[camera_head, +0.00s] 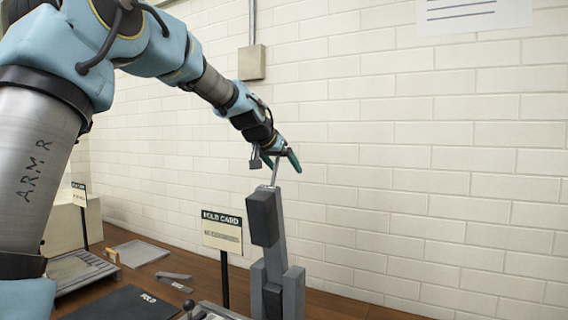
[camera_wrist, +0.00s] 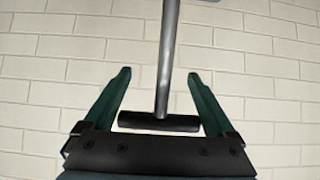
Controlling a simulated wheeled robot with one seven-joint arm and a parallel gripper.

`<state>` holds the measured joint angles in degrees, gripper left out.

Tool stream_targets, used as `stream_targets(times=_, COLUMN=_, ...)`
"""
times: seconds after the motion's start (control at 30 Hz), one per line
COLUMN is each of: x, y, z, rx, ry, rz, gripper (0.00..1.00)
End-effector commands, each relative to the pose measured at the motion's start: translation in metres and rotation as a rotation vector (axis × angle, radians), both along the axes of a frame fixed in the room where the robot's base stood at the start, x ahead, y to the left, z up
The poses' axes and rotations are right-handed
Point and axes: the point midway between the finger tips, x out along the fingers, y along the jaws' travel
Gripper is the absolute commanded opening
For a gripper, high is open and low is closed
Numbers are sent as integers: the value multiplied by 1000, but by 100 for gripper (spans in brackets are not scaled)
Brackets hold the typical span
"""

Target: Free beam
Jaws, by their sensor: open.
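A grey upright beam (camera_head: 281,238) stands in a stand near the picture's bottom middle, with a dark block (camera_head: 264,218) on its side. A thin metal rod (camera_head: 275,174) rises from its top towards my gripper (camera_head: 279,160). In the wrist view my gripper (camera_wrist: 159,74) is open, with its two green fingers on either side of the metal rod (camera_wrist: 168,50). The rod ends in a dark crossbar (camera_wrist: 158,122) that lies between the fingers near the palm. Gaps show between the rod and both fingers. The beam's foot is cut off by the picture's lower edge.
A sign reading "FOLD CARD" (camera_head: 222,232) stands on a post left of the beam. A dark mat (camera_head: 122,304), a grey slatted tray (camera_head: 78,270) and small loose parts lie on the wooden top. A white brick wall (camera_head: 420,170) is behind; a grey box (camera_head: 251,62) hangs on it.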

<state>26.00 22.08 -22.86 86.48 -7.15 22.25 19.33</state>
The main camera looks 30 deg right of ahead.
Motion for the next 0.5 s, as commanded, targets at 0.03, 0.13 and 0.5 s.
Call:
stream_targets(times=0.03, x=0, y=0, z=-4, rx=2, ry=3, rz=0, gripper=96)
stream_targets(times=0.13, x=0, y=0, z=-1, rx=-2, ry=0, rz=1, gripper=100)
stream_targets(times=0.5, x=-6, y=13, z=13, rx=-7, ry=-9, rz=3, gripper=100)
